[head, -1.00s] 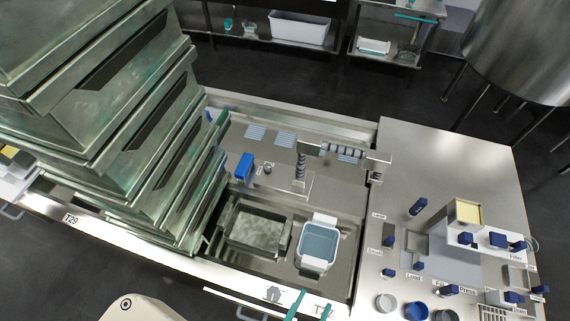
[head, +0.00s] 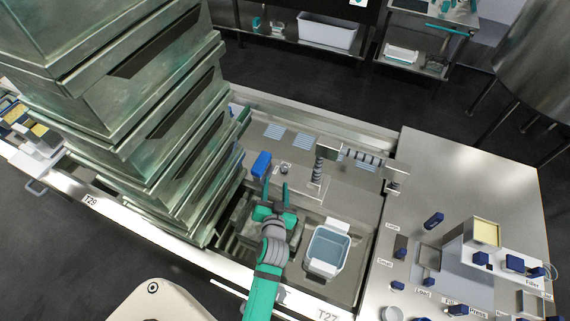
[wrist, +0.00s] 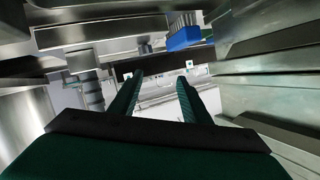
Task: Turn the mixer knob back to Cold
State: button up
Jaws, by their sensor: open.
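The mixer knob looks like the small grey knob (head: 284,168) on the back ledge of the sink, between the blue brush and the tap. It is too small to read which way it points. In the wrist view a small dark shape (wrist: 145,48) between tap and brush appears to be the same knob. My gripper (head: 276,190) is over the sink, its fingers apart and empty, directed toward the ledge just in front of the knob. In the wrist view my gripper (wrist: 160,80) shows both fingers, with nothing between them and the knob beyond their tips.
The blue brush (head: 261,163) stands just left of the knob. The tap (head: 319,170) rises to its right. A tall stack of metal boxes (head: 150,120) stands close on the left. A pale tub (head: 327,250) sits in the sink's right part.

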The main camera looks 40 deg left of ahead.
jog(key=w+a+r+n+g, duration=0.1)
jog(key=w+a, duration=0.1)
jog(key=a, duration=0.2)
jog(key=w+a+n+g+y, duration=0.1)
jog(key=w+a+n+g, duration=0.1)
jog(key=a, duration=0.2)
jog(key=w+a+r+n+g+y, duration=0.1)
jog(key=w+a+n, duration=0.1)
jog(key=w+a, duration=0.1)
jog(key=shift+a+r, duration=0.3)
jog(key=shift+a, duration=0.45)
jog(key=w+a+r+n+g+h, duration=0.1)
jog(key=w+a+n+g, duration=0.2)
jog(key=w+a+n, duration=0.15)
notch_tip(320, 180, up, 2)
jog(key=n+g+h, duration=0.5)
jog(key=n+h, duration=0.3)
jog(key=h, duration=0.2)
send_over(284, 166)
notch_tip(284, 166, down, 10)
jog(key=shift+s+f, duration=0.1)
jog(key=shift+f, duration=0.05)
jog(key=shift+c, duration=0.6)
jog(key=c, duration=0.9)
